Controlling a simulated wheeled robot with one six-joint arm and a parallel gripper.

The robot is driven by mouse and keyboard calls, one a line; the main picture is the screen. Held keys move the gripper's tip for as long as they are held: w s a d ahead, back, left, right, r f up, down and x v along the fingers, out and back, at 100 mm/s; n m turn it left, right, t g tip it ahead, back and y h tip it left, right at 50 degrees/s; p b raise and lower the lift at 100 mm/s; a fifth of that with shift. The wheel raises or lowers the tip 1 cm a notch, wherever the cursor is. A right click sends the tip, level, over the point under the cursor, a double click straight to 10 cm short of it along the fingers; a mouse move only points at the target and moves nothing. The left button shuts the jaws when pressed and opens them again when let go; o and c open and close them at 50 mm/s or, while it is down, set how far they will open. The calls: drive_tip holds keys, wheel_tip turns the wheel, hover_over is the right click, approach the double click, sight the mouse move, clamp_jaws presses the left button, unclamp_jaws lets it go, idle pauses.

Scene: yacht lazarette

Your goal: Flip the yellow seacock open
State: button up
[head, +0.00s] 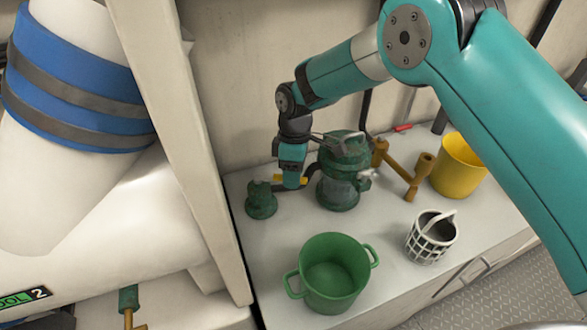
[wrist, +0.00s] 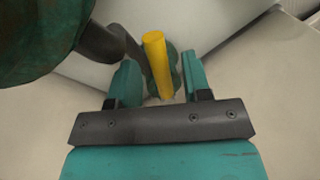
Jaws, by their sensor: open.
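The yellow seacock handle (wrist: 156,60) shows in the wrist view as a short bar between the two teal fingers of my gripper (wrist: 160,82). The fingers are open, with a visible gap on each side of the bar. A green part lies behind the bar, partly hidden. In the head view only a small piece of the yellow handle (head: 304,179) shows beside my gripper (head: 291,185), which points down left of the green strainer (head: 338,190).
A small green fitting (head: 261,202) stands left of my gripper. The large strainer also fills the wrist view's upper left (wrist: 38,38), close by. A green pot (head: 332,272), a grey basket (head: 431,240), a brass fitting (head: 410,180) and a yellow bucket (head: 459,166) share the white bench.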

drive_tip(key=w+r, duration=0.3)
drive_tip(key=r, duration=1.4)
drive_tip(key=shift+w+d, duration=0.2)
drive_tip(key=shift+d, duration=0.05)
drive_tip(key=shift+s+a+f, duration=0.1)
drive_tip(key=shift+s+a, duration=0.1)
drive_tip(key=shift+a, duration=0.05)
drive_tip(key=c, duration=0.6)
drive_tip(key=shift+m+t+y, duration=0.3)
drive_tip(key=shift+m+y, duration=0.1)
drive_tip(key=shift+y, duration=0.2)
drive_tip(key=s+a+f, duration=0.2)
drive_tip(key=shift+s+a+f+p, duration=0.2)
drive_tip(key=shift+s+a+p, duration=0.15)
drive_tip(key=shift+s, duration=0.05)
clamp_jaws()
drive_tip(key=s+d+f+t+y, duration=0.1)
drive_tip(key=s+d+f+t, duration=0.25)
drive_tip(key=s, duration=0.25)
drive_tip(key=s+d+f+t+y, duration=0.1)
drive_tip(key=s+d+f+t, duration=0.1)
drive_tip(key=s+t, duration=0.3)
drive_tip(key=w+a+f+g+p, duration=0.1)
drive_tip(key=w+a+f+p, duration=0.1)
drive_tip(key=w+f, duration=0.5)
drive_tip(key=shift+w+f, duration=0.25)
drive_tip(key=shift+f, duration=0.6)
